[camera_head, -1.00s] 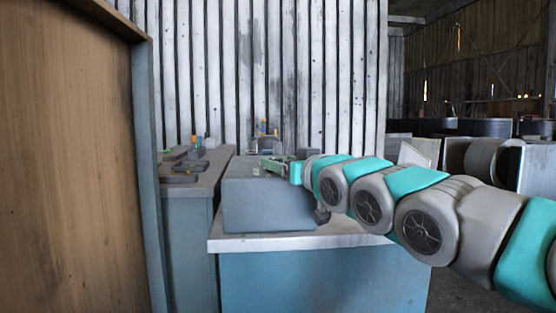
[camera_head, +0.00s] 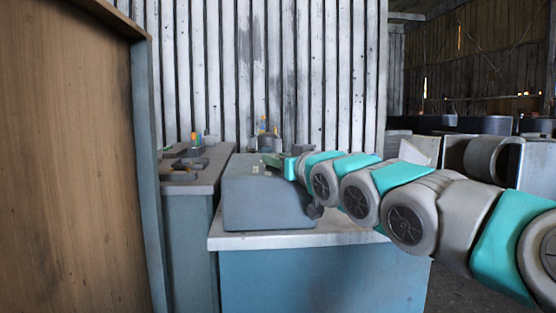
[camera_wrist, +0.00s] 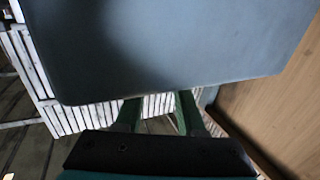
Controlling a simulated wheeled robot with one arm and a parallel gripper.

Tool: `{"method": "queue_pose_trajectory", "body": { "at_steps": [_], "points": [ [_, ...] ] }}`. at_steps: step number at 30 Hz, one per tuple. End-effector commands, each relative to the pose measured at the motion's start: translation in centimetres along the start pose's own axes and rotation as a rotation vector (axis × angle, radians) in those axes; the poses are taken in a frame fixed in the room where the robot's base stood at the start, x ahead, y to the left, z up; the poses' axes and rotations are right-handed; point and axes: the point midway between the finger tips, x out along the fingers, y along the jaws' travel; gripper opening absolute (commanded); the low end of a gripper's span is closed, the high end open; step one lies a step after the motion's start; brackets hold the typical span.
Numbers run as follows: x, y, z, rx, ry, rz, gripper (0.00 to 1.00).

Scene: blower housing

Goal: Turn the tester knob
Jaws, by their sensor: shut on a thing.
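The tester is most likely the grey box (camera_head: 265,205) with a sloped right end, standing on the blue cabinet. A dark rounded part (camera_head: 315,209) shows low at its right end, partly behind my arm; I cannot tell if it is the knob. My gripper (camera_head: 271,160) is at the top of the box, its green fingers pointing left. In the wrist view, a large grey-blue surface (camera_wrist: 170,45) covers the fingertips. The two green fingers show below it, apart from each other. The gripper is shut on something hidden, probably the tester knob.
The blue cabinet (camera_head: 320,280) has a pale worktop (camera_head: 235,243). Another bench (camera_head: 190,188) with small parts stands to the left. A tall wooden panel (camera_head: 65,160) closes off the left side. A slatted wall (camera_head: 330,80) stands behind.

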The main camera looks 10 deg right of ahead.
Motion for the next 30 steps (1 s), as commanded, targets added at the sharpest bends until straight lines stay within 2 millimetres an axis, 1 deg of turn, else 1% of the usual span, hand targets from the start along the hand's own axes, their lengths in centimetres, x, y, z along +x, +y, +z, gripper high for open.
{"method": "queue_pose_trajectory", "body": {
  "at_steps": [1, 4, 17, 30],
  "points": [
    [0.0, 0.0, 0.01, 0.0, 0.0, 0.0, 0.12],
    [0.0, 0.0, 0.03, 0.0, -0.001, 0.0, 0.0],
    [-0.01, 0.03, 0.23, 0.0, -0.001, 0.014, 0.0],
    [0.06, -0.24, 0.91, -0.005, -0.004, 0.142, 0.0]
  ]
}}
